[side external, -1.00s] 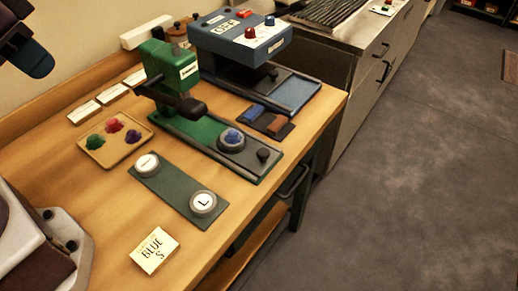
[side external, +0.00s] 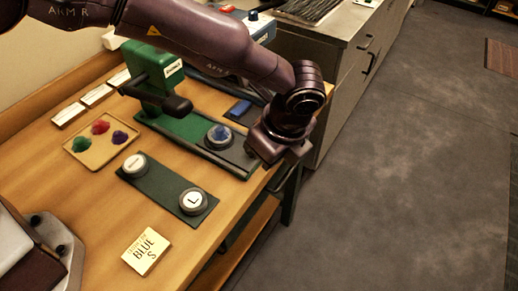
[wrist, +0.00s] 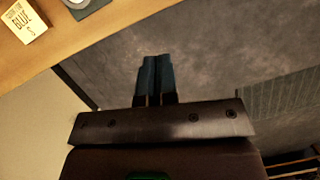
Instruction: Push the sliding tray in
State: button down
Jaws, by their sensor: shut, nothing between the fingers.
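A green press (side external: 158,72) stands on the wooden table. Its dark sliding tray (side external: 237,153) extends toward the table's front edge and carries a round die with a blue filling (side external: 219,135). My wrist hides the tray's front end and its black knob. My gripper hangs near that front end in the side view; its fingertips are not clear there. In the wrist view my gripper (wrist: 156,62) is shut and empty, with its blue-grey fingers together against the floor. I cannot tell whether it touches the tray.
A dark green mat (side external: 165,188) with two round dies lies in front of the press. A "BLUE S" card (side external: 146,251) and a tray of coloured powders (side external: 83,151) are nearby. A blue machine (side external: 262,28) is partly behind my arm. Floor (side external: 400,190) lies beyond the table edge.

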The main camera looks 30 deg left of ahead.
aim_at(205, 136)
jog(key=w+a+f+m, duration=0.1)
jog(key=f, duration=0.1)
jog(key=w+a+f+m, duration=0.1)
jog(key=w+a+f, duration=0.1)
jog(key=f, duration=0.1)
jog(key=w+a+f, duration=0.1)
jog(key=f, duration=0.2)
jog(key=shift+w+a+m+t, duration=0.2)
jog(key=shift+w+m+t, duration=0.1)
jog(key=shift+m+t, duration=0.1)
jog(key=shift+w+a+f, duration=0.2)
jog(key=shift+w+a, duration=0.15)
jog(key=shift+a, duration=0.35)
jog(key=shift+a, duration=0.4)
jog(key=a, duration=1.3)
jog(key=shift+s+a+f, duration=0.1)
jog(key=shift+a, duration=0.15)
